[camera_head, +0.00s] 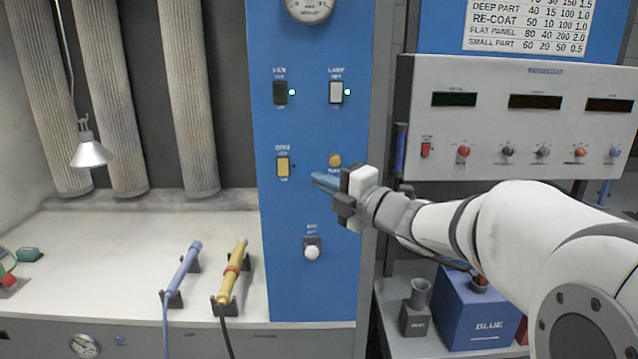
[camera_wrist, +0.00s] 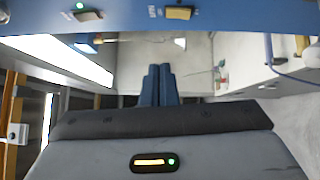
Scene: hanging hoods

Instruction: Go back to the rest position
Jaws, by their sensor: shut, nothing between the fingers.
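My gripper (camera_head: 325,181) has blue fingers that are shut together with nothing between them. I cannot tell whether the fingertips touch the panel. My white arm reaches in from the right. In the wrist view the shut fingers (camera_wrist: 158,82) point up the picture, with a strip of the blue panel (camera_wrist: 230,14) along the top.
The panel also carries a black switch (camera_head: 280,92), a white switch (camera_head: 336,92), a yellow switch (camera_head: 284,166) and a white knob (camera_head: 312,252). A grey control box (camera_head: 480,110) hangs right. Blue (camera_head: 182,272) and yellow (camera_head: 233,270) tools rest on the left bench.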

